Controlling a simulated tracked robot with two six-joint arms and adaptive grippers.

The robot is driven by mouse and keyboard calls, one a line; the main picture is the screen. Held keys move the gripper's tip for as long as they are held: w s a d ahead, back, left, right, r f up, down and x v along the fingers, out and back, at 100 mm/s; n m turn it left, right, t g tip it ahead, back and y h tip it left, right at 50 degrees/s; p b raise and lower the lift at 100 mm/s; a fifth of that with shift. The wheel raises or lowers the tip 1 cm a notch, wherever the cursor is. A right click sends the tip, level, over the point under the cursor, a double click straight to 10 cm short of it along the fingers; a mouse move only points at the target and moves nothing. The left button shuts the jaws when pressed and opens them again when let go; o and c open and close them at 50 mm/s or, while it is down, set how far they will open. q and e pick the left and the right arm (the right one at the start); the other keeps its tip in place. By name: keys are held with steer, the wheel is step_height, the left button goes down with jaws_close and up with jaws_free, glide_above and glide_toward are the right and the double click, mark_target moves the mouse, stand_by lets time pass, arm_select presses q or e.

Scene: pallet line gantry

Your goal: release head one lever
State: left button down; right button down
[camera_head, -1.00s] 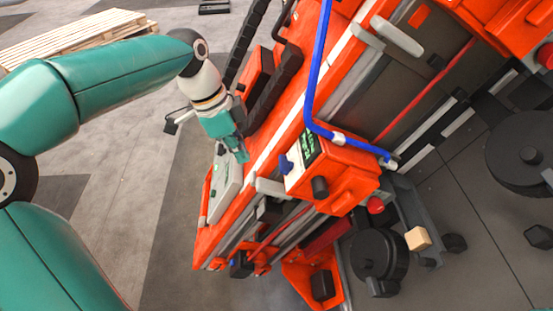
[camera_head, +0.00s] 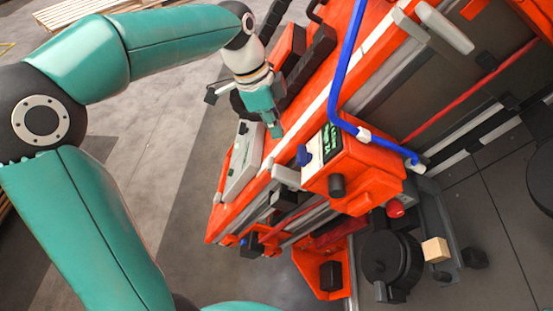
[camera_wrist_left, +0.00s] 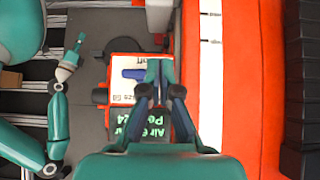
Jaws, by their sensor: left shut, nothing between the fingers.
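A small blue lever (camera_head: 304,155) sticks out of the near-left side of an orange box (camera_head: 362,165) with a dark display of green text (camera_head: 331,142). I take it as the head one lever. My left gripper (camera_head: 276,131) is shut and empty, up and left of the lever, apart from it in the head view. In the left wrist view the blue lever (camera_wrist_left: 133,73) lies just left of the shut fingertips (camera_wrist_left: 160,68). Whether they touch it I cannot tell. What looks like my right gripper (camera_wrist_left: 77,46) shows small at the upper left of that view; its jaws are unclear.
A blue hose (camera_head: 342,75) runs down to and across the orange box. Black cable chain (camera_head: 311,58) lies close beside my left gripper. A grey-white box (camera_head: 243,163) sits on the orange beam below it. Open floor (camera_head: 160,180) lies to the left.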

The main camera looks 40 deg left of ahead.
arm_select(q)
glide_above(281, 170)
steer(key=d, duration=0.1)
steer(key=f, duration=0.8)
steer(key=shift+w+f, duration=0.1)
steer(key=shift+w, duration=0.1)
steer(key=shift+s+a+f, duration=0.15)
steer(key=shift+a+f, duration=0.2)
steer(key=shift+f, duration=0.15)
steer(key=shift+s+a+f, duration=0.15)
steer(key=shift+a+f, duration=0.15)
steer(key=shift+f, duration=0.2)
steer(key=shift+s+a+f+p, duration=0.15)
steer(key=shift+a+f+p, duration=0.15)
steer(key=shift+f, duration=0.3)
